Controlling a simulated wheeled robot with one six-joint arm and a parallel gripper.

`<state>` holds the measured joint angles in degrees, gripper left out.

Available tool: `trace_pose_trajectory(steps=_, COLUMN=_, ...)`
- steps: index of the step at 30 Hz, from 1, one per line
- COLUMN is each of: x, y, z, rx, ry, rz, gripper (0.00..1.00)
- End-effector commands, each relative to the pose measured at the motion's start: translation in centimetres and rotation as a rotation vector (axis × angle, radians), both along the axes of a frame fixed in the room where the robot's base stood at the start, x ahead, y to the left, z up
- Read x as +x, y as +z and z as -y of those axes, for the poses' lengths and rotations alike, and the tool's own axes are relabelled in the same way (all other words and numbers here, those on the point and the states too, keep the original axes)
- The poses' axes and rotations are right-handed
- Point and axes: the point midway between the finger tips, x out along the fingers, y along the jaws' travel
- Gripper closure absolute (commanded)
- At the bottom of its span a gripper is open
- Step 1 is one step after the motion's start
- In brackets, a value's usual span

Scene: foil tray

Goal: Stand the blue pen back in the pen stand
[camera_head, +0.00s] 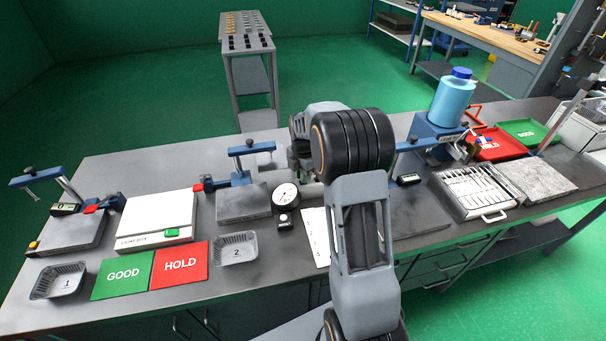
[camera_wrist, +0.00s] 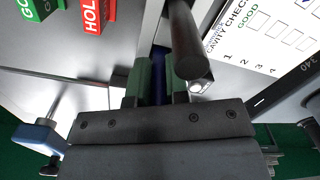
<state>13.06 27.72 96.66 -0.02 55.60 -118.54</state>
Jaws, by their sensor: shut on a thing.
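In the wrist view my gripper (camera_wrist: 158,88) is shut, with its two green-padded fingers on either side of a dark blue shaft, the blue pen (camera_wrist: 158,72). Only a short length of the pen shows, and its tip is hidden. A thick dark grey cylinder (camera_wrist: 184,40) stands close to the right finger; I cannot tell what it belongs to. A small pale block with a round mark (camera_wrist: 200,84) shows beside that finger. I cannot identify the pen stand for certain. In the head view my arm hides the gripper's fingers and the pen.
A printed sheet (camera_wrist: 255,40) lies to the right in the wrist view. In the head view a dial gauge (camera_head: 286,196), light box (camera_head: 150,225) and clamp stand (camera_head: 241,205) are left of my arm. A metal case (camera_head: 447,201) and blue bottle (camera_head: 453,100) are right.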

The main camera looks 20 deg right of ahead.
Motion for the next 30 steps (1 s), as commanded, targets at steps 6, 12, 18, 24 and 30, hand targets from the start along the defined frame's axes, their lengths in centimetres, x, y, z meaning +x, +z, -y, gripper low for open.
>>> trace_pose_trajectory(steps=6, x=0.00, y=0.01, z=0.00, rx=0.000, ry=0.000, rz=0.000, gripper=0.74)
trace_pose_trajectory(steps=12, x=0.00, y=0.01, z=0.00, rx=0.000, ry=0.000, rz=0.000, gripper=0.55)
trace_pose_trajectory(steps=18, x=0.00, y=0.01, z=0.00, rx=0.000, ry=0.000, rz=0.000, gripper=0.55)
trace_pose_trajectory(steps=24, x=0.00, y=0.01, z=0.00, rx=0.000, ry=0.000, rz=0.000, gripper=0.55)
trace_pose_trajectory(steps=30, x=0.00, y=0.14, z=0.00, rx=0.000, ry=0.000, rz=0.000, gripper=0.55)
